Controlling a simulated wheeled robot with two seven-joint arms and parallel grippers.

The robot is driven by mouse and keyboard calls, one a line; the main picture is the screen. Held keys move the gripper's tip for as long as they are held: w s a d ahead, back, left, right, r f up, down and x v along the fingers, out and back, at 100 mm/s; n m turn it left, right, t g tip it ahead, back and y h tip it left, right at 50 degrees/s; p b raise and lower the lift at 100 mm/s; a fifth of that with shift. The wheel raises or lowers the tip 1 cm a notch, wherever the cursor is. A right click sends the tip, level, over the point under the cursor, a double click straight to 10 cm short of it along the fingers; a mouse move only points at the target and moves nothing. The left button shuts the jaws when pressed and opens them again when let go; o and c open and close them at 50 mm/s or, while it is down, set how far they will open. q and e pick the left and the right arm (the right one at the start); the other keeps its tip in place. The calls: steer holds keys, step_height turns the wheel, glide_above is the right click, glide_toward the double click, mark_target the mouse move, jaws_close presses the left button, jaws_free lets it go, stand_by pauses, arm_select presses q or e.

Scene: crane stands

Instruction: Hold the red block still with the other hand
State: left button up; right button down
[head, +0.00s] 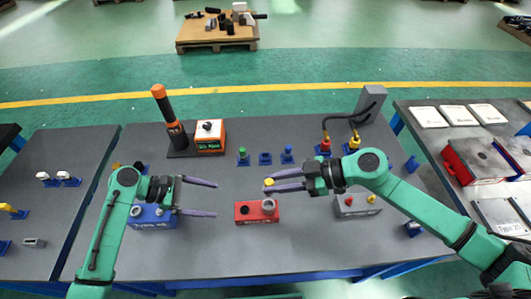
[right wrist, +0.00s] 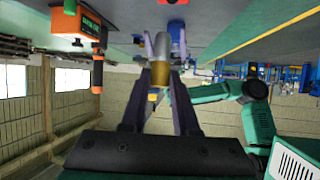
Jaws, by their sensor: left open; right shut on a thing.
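The red block (head: 250,215) lies on the dark grey table, near the middle front, with a dark round hole in its top. My left gripper (head: 215,199) is open and empty, its fingertips just left of the block and its fingers pointing toward it. My right gripper (head: 270,181) is shut on a small yellow-topped piece (head: 268,182) just behind and above the block. In the right wrist view the held piece (right wrist: 161,73) shows a gold band and a grey cylindrical part between the fingers. Whether it touches the block cannot be told.
A blue block (head: 147,221) sits partly under my left gripper. A grey block (head: 357,206) with small plugs stands right of the red block. Behind are an orange-and-white box (head: 209,136), an orange-handled tool (head: 163,103) and several coloured plugs in blue holders.

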mark_target(239, 210)
arm_select(q)
steer(key=shift+s+d+f+g, duration=0.2)
steer(key=shift+s+d+g, duration=0.1)
steer(key=shift+s+d, duration=0.15)
steer(key=shift+s+d+f+g, duration=0.2)
steer(key=shift+s+d+g, duration=0.1)
steer(key=shift+s, duration=0.25)
steer(key=x, duration=0.8)
steer(key=shift+d+f, duration=0.15)
steer(key=shift+d, duration=0.15)
jaws_close()
